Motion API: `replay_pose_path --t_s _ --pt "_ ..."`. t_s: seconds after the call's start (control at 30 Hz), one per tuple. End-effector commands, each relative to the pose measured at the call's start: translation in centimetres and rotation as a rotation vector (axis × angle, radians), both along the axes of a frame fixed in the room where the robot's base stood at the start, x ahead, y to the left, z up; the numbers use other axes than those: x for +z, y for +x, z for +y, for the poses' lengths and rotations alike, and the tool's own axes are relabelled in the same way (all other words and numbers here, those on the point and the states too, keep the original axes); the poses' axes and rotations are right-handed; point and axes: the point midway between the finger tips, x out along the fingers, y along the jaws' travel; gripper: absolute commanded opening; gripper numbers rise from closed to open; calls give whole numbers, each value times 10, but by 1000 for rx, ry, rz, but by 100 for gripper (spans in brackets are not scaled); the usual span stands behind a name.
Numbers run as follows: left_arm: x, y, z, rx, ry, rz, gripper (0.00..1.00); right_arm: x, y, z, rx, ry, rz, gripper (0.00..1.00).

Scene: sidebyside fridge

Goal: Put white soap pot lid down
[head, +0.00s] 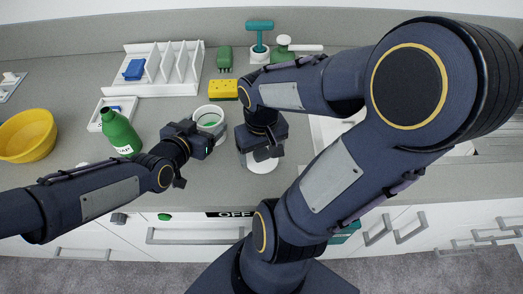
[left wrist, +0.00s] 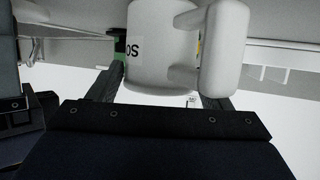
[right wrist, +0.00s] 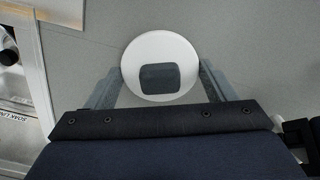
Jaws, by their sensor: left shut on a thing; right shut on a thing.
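My left gripper (head: 205,137) is shut on the soap pot. The white lid (head: 262,164) is a round disc right of the pot, partly hidden by my right gripper (head: 264,148). In the right wrist view the lid (right wrist: 160,50) has a grey knob between the fingers. My right gripper is shut on it. I cannot tell whether the lid touches the counter.
A green bottle (head: 120,133) and a yellow bowl (head: 27,135) stand to the left. A yellow sponge (head: 223,89), a green brush (head: 225,58) and a white rack (head: 165,70) are behind. The sink (head: 325,130) is right. The grey counter's front strip (head: 210,185) is clear.

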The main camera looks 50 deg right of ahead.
Motion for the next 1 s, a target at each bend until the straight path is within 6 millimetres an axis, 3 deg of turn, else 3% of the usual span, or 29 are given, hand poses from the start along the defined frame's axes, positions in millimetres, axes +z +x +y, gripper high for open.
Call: replay_pose_path --t_s 0.03,0.23,0.27,0.4,0.77,1.0 --pt "-7 -2 2 -2 15 9 36 0 0 0 0 0 -1 50" --pt "-7 -2 2 -2 15 9 36 -4 0 0 0 1 2 50" --pt "-7 -2 2 -2 15 9 36 -3 0 0 -1 0 1 81" --pt "-7 -2 2 -2 15 9 36 -3 0 0 0 0 0 99" --pt "-7 -2 2 -2 15 9 36 2 1 -1 0 -2 -2 99" --pt "-7 -1 2 -2 15 9 36 45 2 -1 0 -6 -8 99"
